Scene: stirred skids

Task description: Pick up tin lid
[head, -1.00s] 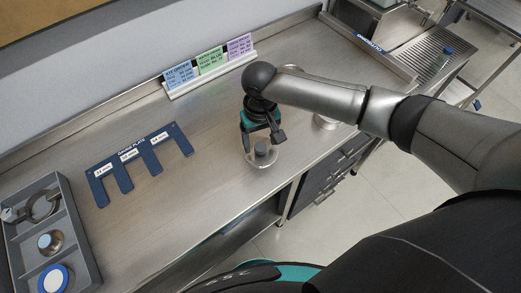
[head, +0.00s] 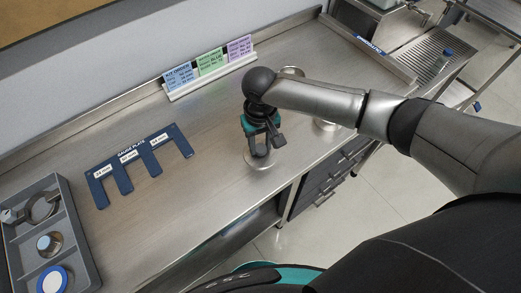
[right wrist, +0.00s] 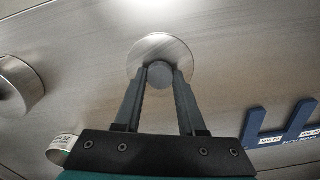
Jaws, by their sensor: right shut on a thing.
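The tin lid (head: 257,165) is a round, shiny metal disc with a grey knob at its centre, on the steel bench near the front edge. In the right wrist view the lid (right wrist: 161,46) shows beyond the fingertips, with the knob (right wrist: 160,71) between them. My right gripper (head: 260,153) points down over the lid and is shut on its knob; the fingers (right wrist: 160,76) lie on both sides of it. I cannot tell a gap between lid and bench. My left gripper is out of view.
A blue gauge plate (head: 122,185) lies left of the lid. A grey divided tray (head: 89,268) with round parts stands at the far left. A card holder (head: 212,75) stands along the wall. A round metal tin (right wrist: 18,85) shows in the wrist view. Bench around the lid is clear.

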